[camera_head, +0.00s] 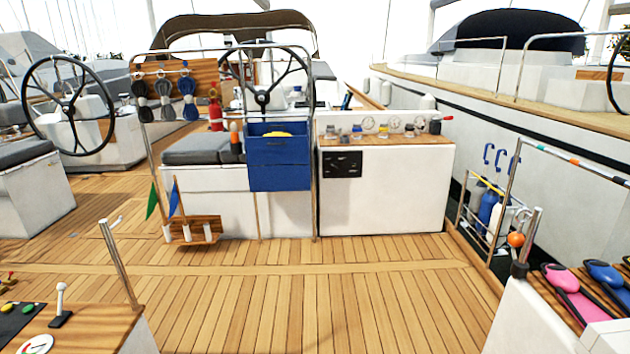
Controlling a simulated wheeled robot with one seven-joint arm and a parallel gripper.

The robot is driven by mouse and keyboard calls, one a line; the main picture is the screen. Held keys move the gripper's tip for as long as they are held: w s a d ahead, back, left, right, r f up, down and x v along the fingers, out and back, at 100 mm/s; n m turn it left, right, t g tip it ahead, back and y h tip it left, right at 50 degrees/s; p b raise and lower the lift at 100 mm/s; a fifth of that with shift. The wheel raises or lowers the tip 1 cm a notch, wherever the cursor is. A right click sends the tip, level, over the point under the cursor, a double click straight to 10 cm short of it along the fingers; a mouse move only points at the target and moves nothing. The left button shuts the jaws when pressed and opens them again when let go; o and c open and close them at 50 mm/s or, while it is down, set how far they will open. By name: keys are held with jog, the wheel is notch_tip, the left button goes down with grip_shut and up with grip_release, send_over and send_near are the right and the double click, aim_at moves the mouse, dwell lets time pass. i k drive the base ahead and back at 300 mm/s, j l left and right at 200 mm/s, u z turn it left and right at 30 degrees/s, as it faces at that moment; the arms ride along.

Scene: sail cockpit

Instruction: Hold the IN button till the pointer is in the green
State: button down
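A wooden-topped console (98,322) stands at the lower left edge of the view. On it is a dark panel (18,322) with a yellow button (7,308) and a green button (28,309). I cannot read any label, so I cannot tell which is the IN button. In front of the panel is a white round gauge (35,344), cut off by the bottom edge. It has some red on its face; its pointer and any green zone are too small to tell. My gripper is not in view.
A white lever (61,303) stands right of the panel, and a metal post (119,264) rises at the console's corner. The teak deck (300,295) ahead is clear. A white counter (388,192) with small gauges stands behind it.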

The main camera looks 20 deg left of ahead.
aim_at(26, 310)
jog(key=i+j+u, duration=0.15)
jog(key=i+u, duration=0.6)
jog(key=u, duration=0.2)
jog(key=i+l+u, duration=0.15)
jog(key=i+u, duration=0.3)
jog(key=i+l+u, duration=0.3)
jog(key=u, duration=0.2)
jog(key=i+l+u, duration=0.65)
jog(key=l+u, duration=0.15)
jog(key=i+l+u, duration=0.25)
jog(key=l+u, duration=0.15)
jog(key=l, duration=0.1)
